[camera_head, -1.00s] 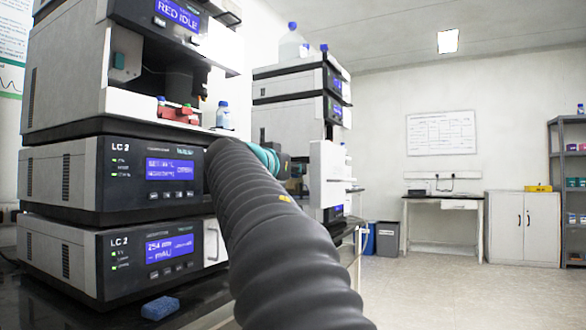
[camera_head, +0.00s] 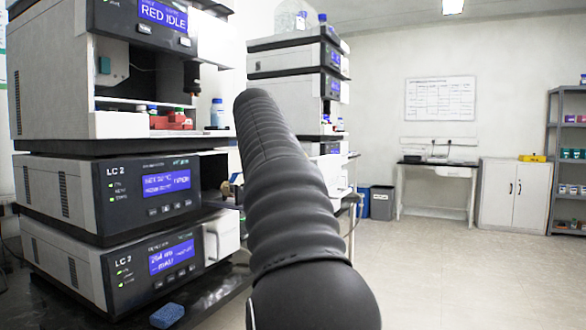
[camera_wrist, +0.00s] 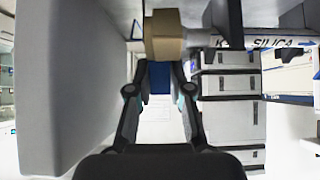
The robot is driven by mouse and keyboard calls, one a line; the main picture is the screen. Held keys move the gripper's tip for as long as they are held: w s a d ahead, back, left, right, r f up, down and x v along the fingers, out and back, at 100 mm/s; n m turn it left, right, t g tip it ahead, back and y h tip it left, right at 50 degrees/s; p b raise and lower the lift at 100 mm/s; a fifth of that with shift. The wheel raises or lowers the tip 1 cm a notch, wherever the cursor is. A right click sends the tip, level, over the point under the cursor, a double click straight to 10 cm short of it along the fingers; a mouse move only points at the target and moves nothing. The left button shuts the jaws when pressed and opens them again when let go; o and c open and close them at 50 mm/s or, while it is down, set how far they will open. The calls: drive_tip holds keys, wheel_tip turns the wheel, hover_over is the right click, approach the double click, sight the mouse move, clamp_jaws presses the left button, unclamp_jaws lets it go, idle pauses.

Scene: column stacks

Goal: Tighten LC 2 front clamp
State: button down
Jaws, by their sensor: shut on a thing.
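In the wrist view my gripper (camera_wrist: 162,66) is shut on a tan, faceted fitting (camera_wrist: 165,36), which looks like the clamp. The fitting sits at the left end of a pale column (camera_wrist: 265,42) with "SILICA" lettering on it. In the head view the LC 2 stack has a column module (camera_head: 115,190) with a lit display, above a second LC 2 module (camera_head: 130,268). My dark sleeved arm reaches toward the stack's right side and hides my gripper there. A small brass-coloured part shows just left of the sleeve; I cannot tell whether it is the clamp.
A large grey panel (camera_wrist: 75,90) stands close on the left in the wrist view. A blue sponge (camera_head: 167,315) lies on the dark bench in front of the stack. Red vial racks (camera_head: 170,121) and a bottle (camera_head: 217,112) stand above. Another instrument stack (camera_head: 290,90) stands behind; the floor at right is clear.

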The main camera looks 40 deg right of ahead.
drive_tip(key=shift+w+d+f+g+y, duration=0.2)
drive_tip(key=shift+d+g+y, duration=0.15)
drive_tip(key=shift+y, duration=0.45)
drive_tip(key=shift+d+f+g+y, duration=0.15)
drive_tip(key=shift+g+y, duration=0.2)
drive_tip(key=shift+y, duration=0.35)
drive_tip(key=c, duration=1)
unclamp_jaws()
drive_tip(key=shift+c, duration=0.2)
drive_tip(key=shift+s+a+r+h, duration=0.1)
drive_tip(key=shift+a+r+h, duration=0.15)
drive_tip(key=shift+h, duration=0.25)
